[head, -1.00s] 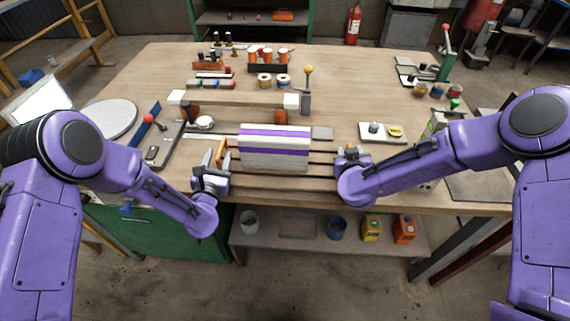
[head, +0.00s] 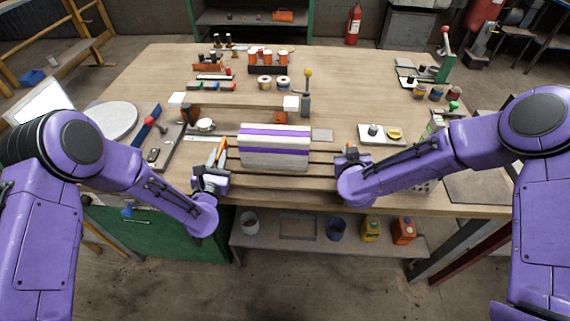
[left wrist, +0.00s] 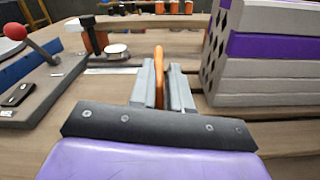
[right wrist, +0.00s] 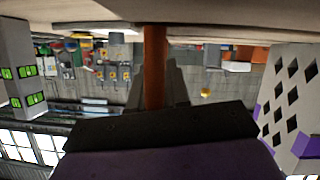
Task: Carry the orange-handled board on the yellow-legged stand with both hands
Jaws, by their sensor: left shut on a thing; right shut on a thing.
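A striped purple, white and grey block stack (head: 275,152) sits at the near middle of the bench; the left wrist view shows diamond-shaped holes in its end (left wrist: 212,55). An upright orange handle (left wrist: 158,68) stands left of the stack. My left gripper (head: 216,164) is shut on this handle. My right gripper (head: 347,160) is at the stack's right side, shut on an orange-brown handle (right wrist: 155,65) seen in the right wrist view. The board itself is largely hidden, and I cannot make out the stand's yellow legs.
A beam on orange legs (head: 240,100) stands behind the stack. A red-knobbed tool (head: 150,121) and a round grey disc (head: 108,120) lie left. A white tray (head: 382,140) lies right. Further back are tape rolls (head: 265,81) and a yellow-knobbed lever (head: 307,90).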

